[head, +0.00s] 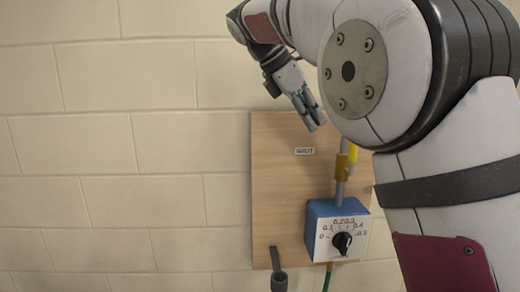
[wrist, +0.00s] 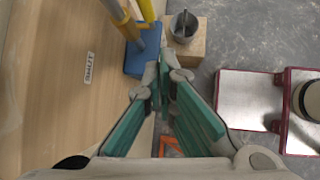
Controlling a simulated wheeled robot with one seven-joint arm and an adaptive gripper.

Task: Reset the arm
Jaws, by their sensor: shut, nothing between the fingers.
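My gripper (head: 312,122) hangs at the end of my raised arm, in front of the upper part of the wooden board, and points down and to the right. In the wrist view its teal fingers (wrist: 166,72) come together at the tips, with nothing held between them. The arm's large white links fill the right of the head view and hide part of the board. Nothing touches the gripper in either view.
A wooden board (head: 282,190) on the pale block wall (head: 100,130) carries a label, a grey pipe and a blue dial box (head: 322,212). The wrist view shows a grey cup (wrist: 184,26) on a wooden block (wrist: 194,45). The wall at left is bare.

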